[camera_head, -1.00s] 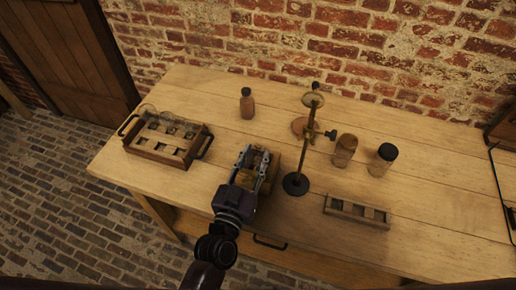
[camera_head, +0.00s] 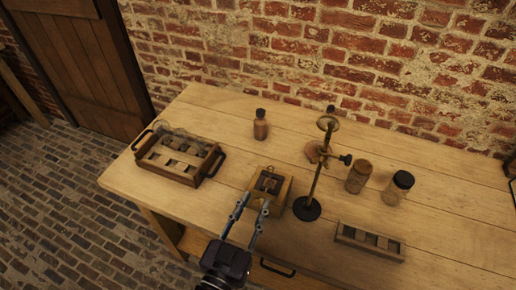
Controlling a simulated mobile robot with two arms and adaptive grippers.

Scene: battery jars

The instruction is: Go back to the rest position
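My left gripper (camera_head: 248,217) is in the lower middle of the head view, at the table's front edge. Its two fingers are spread apart and point toward a small wooden box (camera_head: 284,194) with something dark and metallic on it. No object shows between the fingers. The fingertips are close to the box's front side; I cannot tell whether they touch it. My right gripper is not in view.
A wooden tray with handles (camera_head: 154,171) sits at the table's left end. A bottle (camera_head: 261,129), a metal stand (camera_head: 314,187), two jars (camera_head: 358,178) (camera_head: 396,190) and a low slotted rack (camera_head: 369,242) stand on the wooden table (camera_head: 455,235). A brick wall (camera_head: 330,55) rises behind.

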